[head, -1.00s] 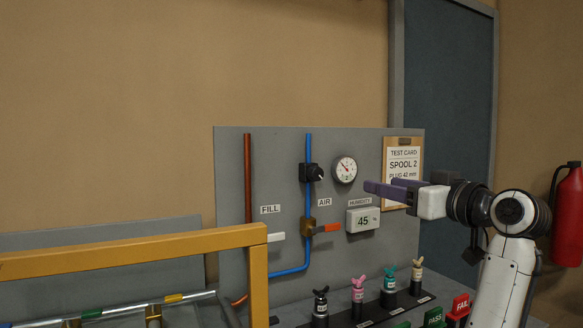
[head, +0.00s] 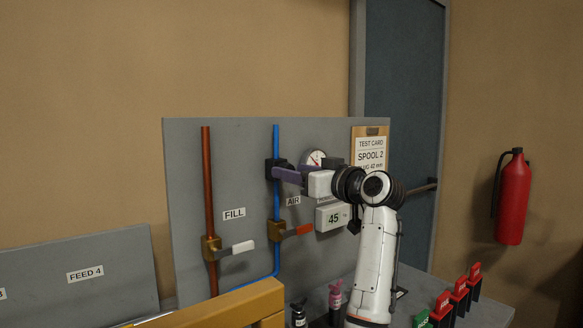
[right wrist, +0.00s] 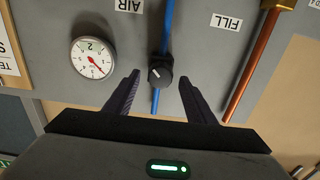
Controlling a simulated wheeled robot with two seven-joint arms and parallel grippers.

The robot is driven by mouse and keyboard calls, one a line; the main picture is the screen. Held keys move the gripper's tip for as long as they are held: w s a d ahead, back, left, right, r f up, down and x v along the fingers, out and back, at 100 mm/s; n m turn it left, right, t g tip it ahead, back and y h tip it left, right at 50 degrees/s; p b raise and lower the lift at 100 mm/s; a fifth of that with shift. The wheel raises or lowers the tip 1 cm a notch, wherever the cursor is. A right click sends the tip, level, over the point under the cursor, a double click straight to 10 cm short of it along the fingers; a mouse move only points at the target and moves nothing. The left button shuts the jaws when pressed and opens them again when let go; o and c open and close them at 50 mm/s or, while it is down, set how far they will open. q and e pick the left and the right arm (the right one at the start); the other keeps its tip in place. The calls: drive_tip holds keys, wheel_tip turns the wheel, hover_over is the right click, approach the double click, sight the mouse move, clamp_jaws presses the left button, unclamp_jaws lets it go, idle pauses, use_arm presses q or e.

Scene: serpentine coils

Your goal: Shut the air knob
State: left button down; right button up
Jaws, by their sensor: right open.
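The air knob (right wrist: 160,73) is a black round knob with a white pointer line, on the blue pipe (right wrist: 165,30) near the AIR label (right wrist: 129,5). In the head view the black knob housing (head: 271,169) is partly hidden behind my gripper. My right gripper (right wrist: 159,78) is open, with its two purple fingers on either side of the knob. In the head view my right gripper (head: 284,173) reaches the knob from the right. My left gripper is not in view.
A round gauge (right wrist: 91,58) sits close beside one finger. A white-handled valve (head: 236,248) is on the copper pipe.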

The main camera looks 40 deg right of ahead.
drive_tip(key=shift+w+d, duration=0.1)
drive_tip(key=shift+w, duration=0.55)
drive_tip(key=c, duration=1)
drive_tip(key=shift+c, duration=0.2)
drive_tip(key=shift+f, duration=0.1)
